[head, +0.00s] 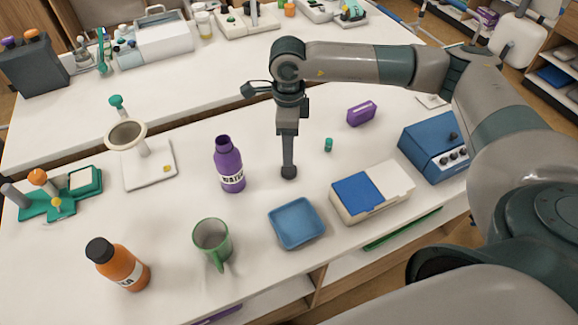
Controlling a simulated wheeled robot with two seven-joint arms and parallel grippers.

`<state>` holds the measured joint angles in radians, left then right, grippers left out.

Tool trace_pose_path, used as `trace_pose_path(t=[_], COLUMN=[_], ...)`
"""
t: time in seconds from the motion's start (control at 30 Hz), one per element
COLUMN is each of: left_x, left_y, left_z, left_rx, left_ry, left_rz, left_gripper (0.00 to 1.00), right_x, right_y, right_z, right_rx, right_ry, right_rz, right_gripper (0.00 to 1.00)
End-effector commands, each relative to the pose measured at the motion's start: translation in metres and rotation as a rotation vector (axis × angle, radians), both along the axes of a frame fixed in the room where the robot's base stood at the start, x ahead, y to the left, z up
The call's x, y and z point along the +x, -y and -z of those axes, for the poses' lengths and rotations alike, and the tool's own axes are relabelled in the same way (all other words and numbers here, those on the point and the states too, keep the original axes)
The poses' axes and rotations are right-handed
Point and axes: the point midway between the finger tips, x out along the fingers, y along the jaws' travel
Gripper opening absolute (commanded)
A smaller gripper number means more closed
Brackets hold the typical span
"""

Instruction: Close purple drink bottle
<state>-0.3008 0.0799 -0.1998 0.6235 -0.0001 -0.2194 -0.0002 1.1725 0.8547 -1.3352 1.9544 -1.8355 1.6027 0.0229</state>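The purple drink bottle (229,165) stands upright near the middle of the table, with a white label reading "WATER". Its narrow neck shows at the top with no separate cap visible on it. My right gripper (289,172) points straight down just right of the bottle, apart from it, its tip close to the tabletop. Its fingers line up from this view, so I cannot tell if it is open or shut, or whether something small is between them. No loose purple cap shows. My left gripper is out of view.
A green mug (212,241), blue tray (297,223) and orange bottle (119,264) stand in front. A small teal piece (328,145) and purple box (361,113) lie right of my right gripper. A blue-and-white box (370,193) and blue device (433,148) are farther right.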

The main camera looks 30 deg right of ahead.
Motion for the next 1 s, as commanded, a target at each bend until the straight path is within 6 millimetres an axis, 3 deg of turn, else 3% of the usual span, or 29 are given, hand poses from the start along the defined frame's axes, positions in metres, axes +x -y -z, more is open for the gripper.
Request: trace_pose_path(t=[0.23,0.67,1.0], left_x=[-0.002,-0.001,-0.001], left_y=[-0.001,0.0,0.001], left_z=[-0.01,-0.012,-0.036], left_rx=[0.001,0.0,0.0], left_ry=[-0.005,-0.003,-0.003], left_rz=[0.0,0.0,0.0], left_gripper=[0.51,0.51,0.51], right_x=[0.0,0.0,-0.006], right_y=[0.0,0.0,0.0], right_z=[0.025,0.029,0.056], right_rx=[0.0,0.001,-0.001], right_ry=[0.0,0.001,-0.003], right_rz=[0.001,0.0,-0.001], right_gripper=[0.55,0.55,0.55])
